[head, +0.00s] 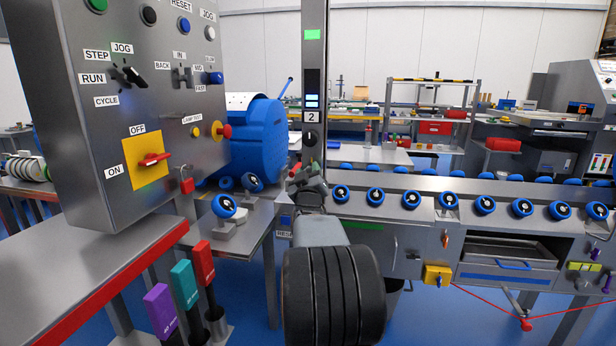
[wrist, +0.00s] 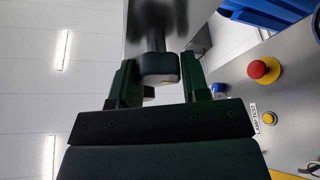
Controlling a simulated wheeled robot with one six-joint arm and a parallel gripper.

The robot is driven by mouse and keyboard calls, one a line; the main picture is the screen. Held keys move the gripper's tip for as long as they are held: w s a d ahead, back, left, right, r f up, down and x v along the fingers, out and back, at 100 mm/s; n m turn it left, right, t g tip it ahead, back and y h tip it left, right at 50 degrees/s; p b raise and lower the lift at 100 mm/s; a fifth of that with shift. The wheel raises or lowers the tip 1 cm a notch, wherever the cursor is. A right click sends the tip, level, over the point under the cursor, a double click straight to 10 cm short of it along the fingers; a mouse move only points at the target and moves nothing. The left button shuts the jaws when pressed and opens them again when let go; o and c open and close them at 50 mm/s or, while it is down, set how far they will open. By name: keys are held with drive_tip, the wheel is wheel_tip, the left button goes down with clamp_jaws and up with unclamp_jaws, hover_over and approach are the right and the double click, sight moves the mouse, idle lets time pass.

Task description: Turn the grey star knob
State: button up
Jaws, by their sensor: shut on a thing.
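My gripper (wrist: 160,68) is shut on a dark grey knob (wrist: 158,62) on a short stem, with one finger on each side of it. This looks like the grey star knob, but its lobes are not clear from here. The stem joins a grey metal face above it in the wrist view. In the head view my gripper (head: 306,181) is at the narrow grey post (head: 314,60), below the plate marked 2 (head: 310,117). There my gripper and arm hide the held knob. A black knob (head: 310,138) sits just above it on the post.
A grey control box (head: 120,200) stands left, with a red-handled switch (head: 154,160) and a red push button (head: 225,131), which also shows in the wrist view (wrist: 262,68). A blue drum (head: 262,140) is behind. A bench with several blue-rimmed dials (head: 411,200) runs right.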

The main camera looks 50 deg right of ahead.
drive_tip(key=shift+d, duration=0.1)
idle(0.4)
drive_tip(key=o, duration=0.7)
drive_tip(key=shift+s+d, duration=0.1)
drive_tip(key=shift+d, duration=0.05)
drive_tip(key=shift+o, duration=1.1)
drive_tip(key=shift+a, duration=0.2)
drive_tip(key=v, duration=1.3)
drive_tip(key=shift+s+a, duration=0.2)
drive_tip(key=shift+a, duration=0.05)
drive_tip(key=shift+f, duration=0.15)
